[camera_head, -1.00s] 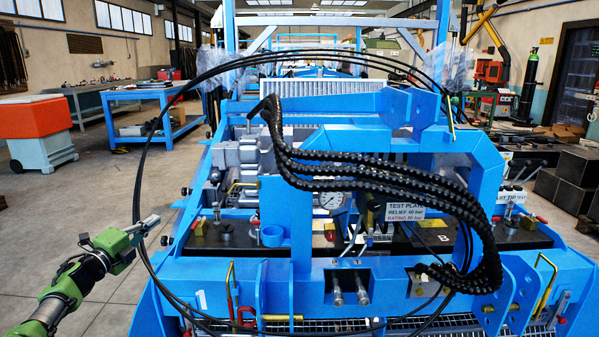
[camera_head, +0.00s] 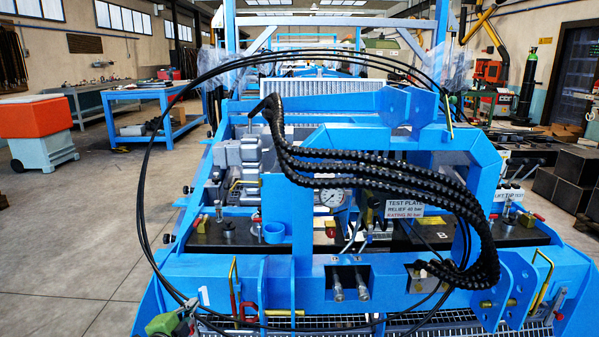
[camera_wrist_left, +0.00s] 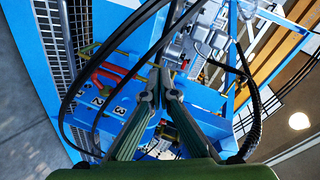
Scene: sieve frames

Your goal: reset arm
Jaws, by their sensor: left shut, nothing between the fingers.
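My left gripper (camera_head: 190,310) is low in the head view, at the front left corner of the blue machine frame (camera_head: 330,265). Most of its arm is below the picture's edge. In the left wrist view my left gripper (camera_wrist_left: 161,78) has its fingers together, with nothing held. Beyond them are blue frame parts, red and yellow levers (camera_wrist_left: 107,75) and black hoses (camera_wrist_left: 92,62). Whether the gripper touches the frame or a hose is hard to tell. My right gripper is in no view.
A big loop of thin black hoses (camera_head: 142,190) runs close by the left gripper. A thick ribbed hose bundle (camera_head: 385,172) hangs over the frame. Two hydraulic couplers (camera_head: 337,290) point forward at the front. Grey floor (camera_head: 75,240) is free to the left.

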